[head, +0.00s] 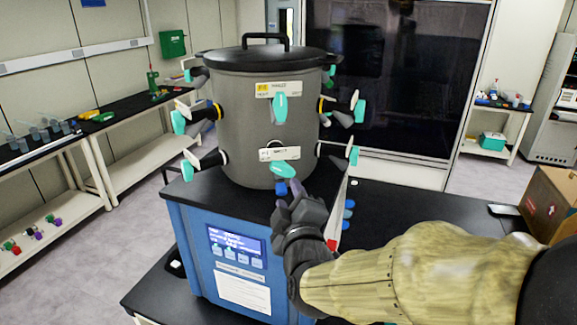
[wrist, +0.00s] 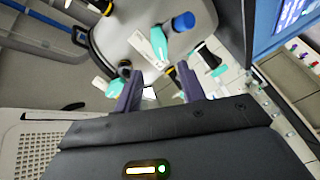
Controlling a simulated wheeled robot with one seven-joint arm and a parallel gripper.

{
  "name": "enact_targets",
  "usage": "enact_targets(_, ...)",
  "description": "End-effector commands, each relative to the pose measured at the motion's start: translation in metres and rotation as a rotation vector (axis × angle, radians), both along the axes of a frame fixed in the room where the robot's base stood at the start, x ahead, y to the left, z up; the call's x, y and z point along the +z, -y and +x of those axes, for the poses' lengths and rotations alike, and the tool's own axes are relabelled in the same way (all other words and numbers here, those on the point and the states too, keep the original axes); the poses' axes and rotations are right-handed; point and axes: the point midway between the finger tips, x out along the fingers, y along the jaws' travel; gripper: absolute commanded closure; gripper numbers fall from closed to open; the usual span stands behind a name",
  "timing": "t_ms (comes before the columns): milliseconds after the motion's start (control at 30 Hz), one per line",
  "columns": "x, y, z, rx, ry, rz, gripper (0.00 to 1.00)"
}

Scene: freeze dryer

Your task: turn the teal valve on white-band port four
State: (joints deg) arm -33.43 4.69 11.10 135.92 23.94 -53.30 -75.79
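The grey drum (head: 250,115) has teal-handled valves around it in two rows. In the head view, the lower front teal valve (head: 284,169) sits tilted under a white label. Lower side ports with white bands show at the left (head: 210,160) and right (head: 335,151). Port numbers are too small to read, so I cannot tell which is four. My gripper (head: 290,188) is just below the front valve. In the wrist view, my gripper (wrist: 160,82) has its fingers apart with nothing held between them. A teal valve (wrist: 158,43) with a blue end (wrist: 183,21) lies beyond the fingertips.
The drum stands on a blue machine (head: 235,255) with a display, on a black bench (head: 415,210). Yellow-banded ports (head: 335,106) stick out above. A cardboard box (head: 548,205) stands at the right. Bench space right of the drum is mostly clear.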

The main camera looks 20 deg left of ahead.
Motion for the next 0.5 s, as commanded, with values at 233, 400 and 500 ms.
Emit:
enact_targets(233,0.003,-0.014,0.030,0.000,-0.001,-0.001,0.60)
enact_targets(400,0.003,-0.024,0.051,-0.001,-0.002,-0.001,0.60)
enact_targets(500,0.002,-0.029,0.063,0.000,-0.001,-0.001,0.60)
